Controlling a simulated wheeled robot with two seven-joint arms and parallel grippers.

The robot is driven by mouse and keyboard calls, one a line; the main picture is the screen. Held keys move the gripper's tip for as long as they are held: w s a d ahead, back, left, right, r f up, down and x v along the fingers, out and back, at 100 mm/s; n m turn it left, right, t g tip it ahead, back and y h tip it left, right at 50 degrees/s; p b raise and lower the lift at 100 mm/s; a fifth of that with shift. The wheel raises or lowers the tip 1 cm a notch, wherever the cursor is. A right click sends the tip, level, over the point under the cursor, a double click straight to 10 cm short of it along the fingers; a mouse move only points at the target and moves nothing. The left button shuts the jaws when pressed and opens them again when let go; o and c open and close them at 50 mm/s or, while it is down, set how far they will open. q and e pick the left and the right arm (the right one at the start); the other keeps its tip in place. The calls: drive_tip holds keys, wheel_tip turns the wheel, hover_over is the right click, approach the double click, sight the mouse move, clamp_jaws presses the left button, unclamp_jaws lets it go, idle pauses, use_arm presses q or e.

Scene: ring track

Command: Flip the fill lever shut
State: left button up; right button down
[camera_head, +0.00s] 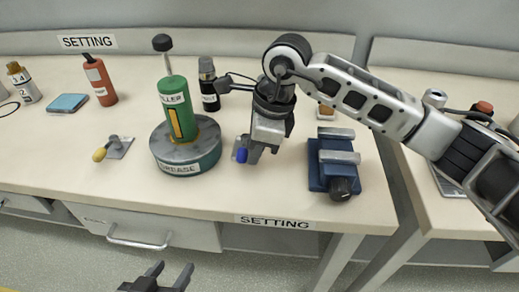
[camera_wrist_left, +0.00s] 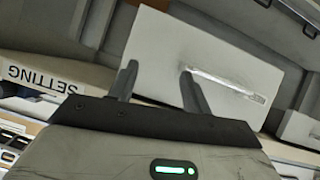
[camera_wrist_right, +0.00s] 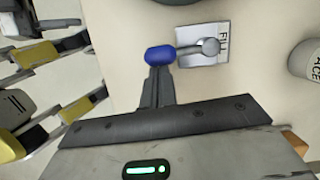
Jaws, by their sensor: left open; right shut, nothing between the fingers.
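The fill lever has a blue knob (camera_head: 242,156) and sits on a small plate on the table, right of the green filler. In the right wrist view the blue knob (camera_wrist_right: 160,55) points left from a round grey pivot (camera_wrist_right: 210,46) on a plate marked "FILL" (camera_wrist_right: 222,40). My right gripper (camera_wrist_right: 158,75) is shut and empty, its fingertips right at the knob; whether they touch it I cannot tell. In the head view my right gripper (camera_head: 254,154) partly hides the plate. My left gripper (camera_head: 170,272) is open and empty in front of the table, below its edge.
The green filler (camera_head: 178,110) stands on a round grease base (camera_head: 185,160) just left of my right gripper. A yellow-knobbed lever (camera_head: 100,154) is further left. A blue vise (camera_head: 333,165) is to the right. A black bottle (camera_head: 208,85) stands behind.

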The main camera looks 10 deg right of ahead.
idle(0.3)
drive_tip(key=shift+d+f, duration=0.15)
drive_tip(key=shift+d, duration=0.1)
drive_tip(key=d, duration=0.1)
drive_tip(key=b, duration=0.1)
drive_tip(key=d, duration=0.1)
drive_tip(key=shift+s+d+f+b, duration=0.3)
drive_tip(key=shift+f, duration=0.1)
drive_tip(key=shift+s+d+r, duration=0.1)
drive_tip(key=shift+d+r, duration=0.45)
drive_tip(key=shift+r, duration=0.1)
use_arm(q)
drive_tip(key=shift+s+d+f, duration=0.1)
drive_tip(key=shift+d+f, duration=0.2)
drive_tip(key=shift+f, duration=0.05)
use_arm(e)
drive_tip(key=v, duration=0.9)
drive_tip(key=shift+s+a, duration=0.1)
drive_tip(key=shift+s, duration=0.05)
